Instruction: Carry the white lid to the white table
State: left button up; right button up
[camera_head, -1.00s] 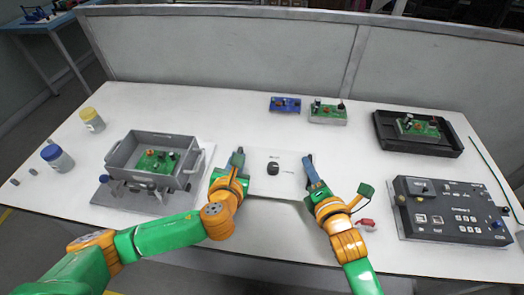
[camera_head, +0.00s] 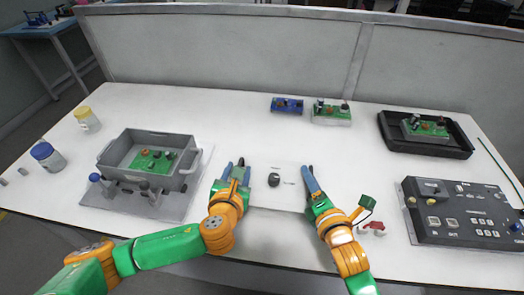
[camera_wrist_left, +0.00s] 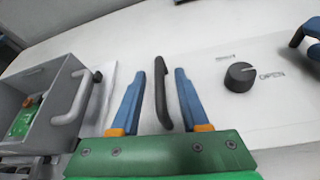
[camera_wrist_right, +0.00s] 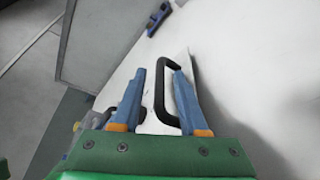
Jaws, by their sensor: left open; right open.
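The white lid (camera_head: 290,196) lies flat on the white table (camera_head: 180,105), hard to tell apart from it. It has a dark round knob (camera_head: 274,180), which also shows in the left wrist view (camera_wrist_left: 239,77), and a black handle at each side. My left gripper (camera_head: 234,166) is open, its fingers on either side of the left handle (camera_wrist_left: 161,93) with gaps visible. My right gripper (camera_head: 309,171) is open around the right handle (camera_wrist_right: 160,90). Neither gripper is clamped on a handle.
A grey bin (camera_head: 117,161) with a green circuit board stands left of my left gripper. A black control box (camera_head: 465,215) and a black tray (camera_head: 393,138) are at right. Small boards (camera_head: 331,113) and a blue part (camera_head: 287,105) sit behind. Jars (camera_head: 87,119) are far left.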

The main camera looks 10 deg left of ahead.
pick_arm(q)
jog(key=v, duration=0.7)
jog(key=shift+s, duration=0.1)
jog(key=shift+s+r, duration=0.1)
jog(key=shift+s, duration=0.1)
pick_arm(e)
jog(key=shift+s+d, duration=0.1)
jog(key=shift+s, duration=0.2)
jog(key=v, duration=1.1)
jog(key=shift+s+r, duration=0.15)
jog(key=shift+s, duration=0.1)
jog(key=shift+d, duration=0.1)
